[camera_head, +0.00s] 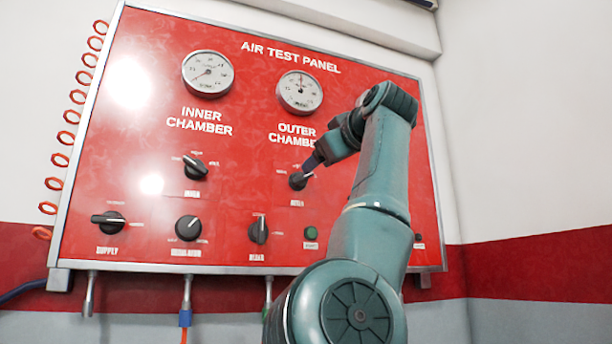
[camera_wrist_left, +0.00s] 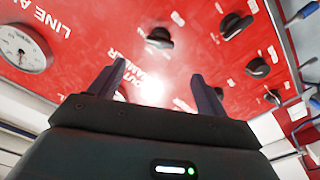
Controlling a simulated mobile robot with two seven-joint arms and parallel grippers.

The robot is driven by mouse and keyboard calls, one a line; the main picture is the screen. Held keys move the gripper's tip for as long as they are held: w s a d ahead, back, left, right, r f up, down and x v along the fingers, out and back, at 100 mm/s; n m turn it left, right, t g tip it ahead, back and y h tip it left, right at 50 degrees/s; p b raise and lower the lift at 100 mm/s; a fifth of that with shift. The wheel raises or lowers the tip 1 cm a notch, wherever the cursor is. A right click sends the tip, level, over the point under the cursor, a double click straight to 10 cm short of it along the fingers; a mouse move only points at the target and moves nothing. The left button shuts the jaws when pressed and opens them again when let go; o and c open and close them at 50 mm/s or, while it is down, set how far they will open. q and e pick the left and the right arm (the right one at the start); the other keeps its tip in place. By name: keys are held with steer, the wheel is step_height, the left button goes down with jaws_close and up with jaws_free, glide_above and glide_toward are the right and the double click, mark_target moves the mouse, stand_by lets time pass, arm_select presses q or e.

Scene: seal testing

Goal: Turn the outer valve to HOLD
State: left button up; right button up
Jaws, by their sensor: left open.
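The outer valve (camera_head: 298,181) is a black knob on the red air test panel, below the OUTER CHAMBER lettering. Its white pointer mark tilts up to the right; the small labels around it are too small to read. My left gripper (camera_head: 316,158) comes in from the upper right of this knob, with one dark fingertip right beside it; I cannot tell if they touch. In the left wrist view my left gripper (camera_wrist_left: 160,70) is open, with nothing between its fingers. A black knob, seemingly the outer valve (camera_wrist_left: 158,38), lies just beyond the fingertips. My right gripper is not in view.
The inner valve (camera_head: 195,168) sits to the left. Below are the supply knob (camera_head: 109,219), another knob (camera_head: 188,228), the bleed knob (camera_head: 258,230) and a green button (camera_head: 311,233). Two gauges (camera_head: 208,73) (camera_head: 299,92) are above. My arm hides the panel's right part.

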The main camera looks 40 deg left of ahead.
mark_target(303, 177)
arm_select(q)
steer(key=p+x, duration=0.5)
steer(key=x, duration=0.6)
steer(key=shift+a+r, duration=0.15)
steer(key=shift+w+a, duration=0.25)
steer(key=shift+a, duration=0.3)
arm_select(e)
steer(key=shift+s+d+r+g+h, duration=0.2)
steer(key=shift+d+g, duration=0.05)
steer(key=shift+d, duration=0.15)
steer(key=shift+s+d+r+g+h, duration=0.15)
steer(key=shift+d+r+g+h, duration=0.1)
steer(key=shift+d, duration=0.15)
arm_select(q)
steer(key=shift+c, duration=0.3)
steer(key=c, duration=0.9)
